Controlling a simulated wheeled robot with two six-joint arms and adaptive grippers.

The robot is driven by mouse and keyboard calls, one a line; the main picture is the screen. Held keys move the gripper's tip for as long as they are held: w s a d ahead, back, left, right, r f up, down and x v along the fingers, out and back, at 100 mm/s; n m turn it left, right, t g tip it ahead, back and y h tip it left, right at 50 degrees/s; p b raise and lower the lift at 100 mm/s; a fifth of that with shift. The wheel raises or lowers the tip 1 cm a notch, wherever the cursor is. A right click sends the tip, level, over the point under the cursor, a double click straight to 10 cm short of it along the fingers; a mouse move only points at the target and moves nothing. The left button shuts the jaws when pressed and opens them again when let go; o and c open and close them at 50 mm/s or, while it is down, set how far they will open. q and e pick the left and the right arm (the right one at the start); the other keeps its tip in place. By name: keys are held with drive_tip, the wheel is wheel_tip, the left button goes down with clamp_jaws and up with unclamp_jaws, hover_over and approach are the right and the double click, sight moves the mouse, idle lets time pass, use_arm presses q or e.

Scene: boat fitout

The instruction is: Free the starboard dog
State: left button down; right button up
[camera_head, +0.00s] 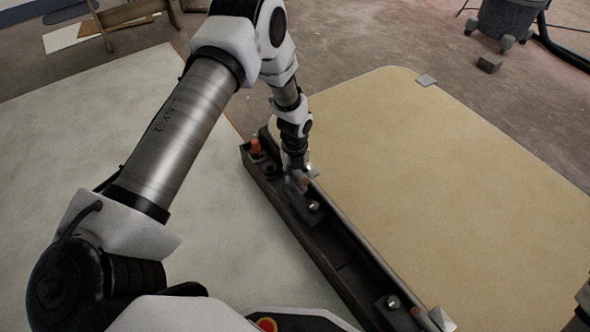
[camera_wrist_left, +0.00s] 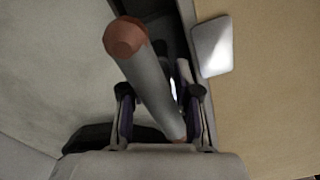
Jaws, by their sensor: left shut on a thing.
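A dog handle, a grey metal rod with a red-brown tip (camera_wrist_left: 126,40), lies between the fingers of my left gripper (camera_wrist_left: 160,108) in the left wrist view. The fingers are shut on the rod. In the head view my left gripper (camera_head: 299,182) is low over the far part of a dark rail (camera_head: 287,208), and hides most of what it holds. An orange-tipped peg (camera_head: 256,146) stands at the rail's far end. Which dog is the starboard one cannot be told from the pictures alone. My right gripper is not in view.
Bolts (camera_head: 313,206) and another orange piece (camera_head: 418,313) sit along the rail. A pale board (camera_head: 70,150) lies to the left.

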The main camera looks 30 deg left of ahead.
use_arm(q)
drive_tip(key=shift+s+r, duration=0.1)
idle(0.3)
drive_tip(key=c, duration=1)
unclamp_jaws()
drive_tip(key=shift+r, duration=0.1)
drive_tip(key=shift+c, duration=0.2)
wheel_tip(320, 180, up, 12)
